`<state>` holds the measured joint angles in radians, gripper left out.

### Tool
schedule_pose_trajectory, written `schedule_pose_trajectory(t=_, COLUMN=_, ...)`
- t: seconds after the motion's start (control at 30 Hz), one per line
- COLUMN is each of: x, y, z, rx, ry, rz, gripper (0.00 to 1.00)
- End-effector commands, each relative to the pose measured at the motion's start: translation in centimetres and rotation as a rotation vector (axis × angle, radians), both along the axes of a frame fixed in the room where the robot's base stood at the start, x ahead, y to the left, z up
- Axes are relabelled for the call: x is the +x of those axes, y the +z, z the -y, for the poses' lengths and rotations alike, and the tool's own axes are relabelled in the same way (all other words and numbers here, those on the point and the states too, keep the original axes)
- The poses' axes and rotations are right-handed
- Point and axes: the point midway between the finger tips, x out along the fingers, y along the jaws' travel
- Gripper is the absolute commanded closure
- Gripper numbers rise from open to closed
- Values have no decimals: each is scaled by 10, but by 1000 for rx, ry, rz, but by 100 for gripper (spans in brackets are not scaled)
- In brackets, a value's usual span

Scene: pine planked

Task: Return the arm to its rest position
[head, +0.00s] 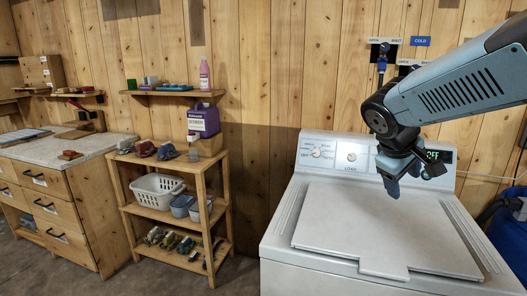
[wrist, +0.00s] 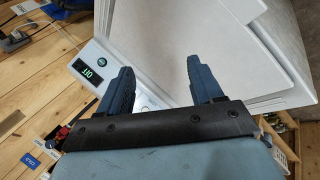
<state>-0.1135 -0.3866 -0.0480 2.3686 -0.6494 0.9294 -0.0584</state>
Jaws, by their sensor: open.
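My gripper (head: 406,178) hangs at the end of my blue-grey arm (head: 455,88), in front of the control panel and above the lid of the white washing machine (head: 280,240). In the wrist view my gripper (wrist: 160,85) shows two dark blue fingers spread wide apart with nothing between them. The washer lid (head: 385,228) is shut and bare. The lid also shows beyond the fingers in the wrist view (wrist: 195,35). The panel display (head: 440,156) reads OFF and is partly hidden by my gripper in the head view.
A wooden shelf unit (head: 172,213) with a white basket (head: 156,190), bins and a purple jug (head: 203,120) stands left of the washer. A drawer cabinet (head: 72,200) is further left. Water valves (head: 382,62) are on the wall behind my arm. A blue barrel (head: 508,240) stands at the right.

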Motion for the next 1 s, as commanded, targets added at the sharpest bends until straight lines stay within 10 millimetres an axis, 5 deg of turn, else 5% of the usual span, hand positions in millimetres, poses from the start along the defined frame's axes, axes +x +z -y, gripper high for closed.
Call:
schedule_pose_trajectory(t=0.2, x=-55, y=3, z=-29, rx=275, ry=-146, rz=110, gripper=34)
schedule_pose_trajectory(t=0.43, x=-95, y=6, z=-63, rx=525, ry=-257, rz=205, gripper=34)
schedule_pose_trajectory(t=1.0, x=-110, y=7, z=-79, rx=640, ry=-303, rz=243, gripper=34)
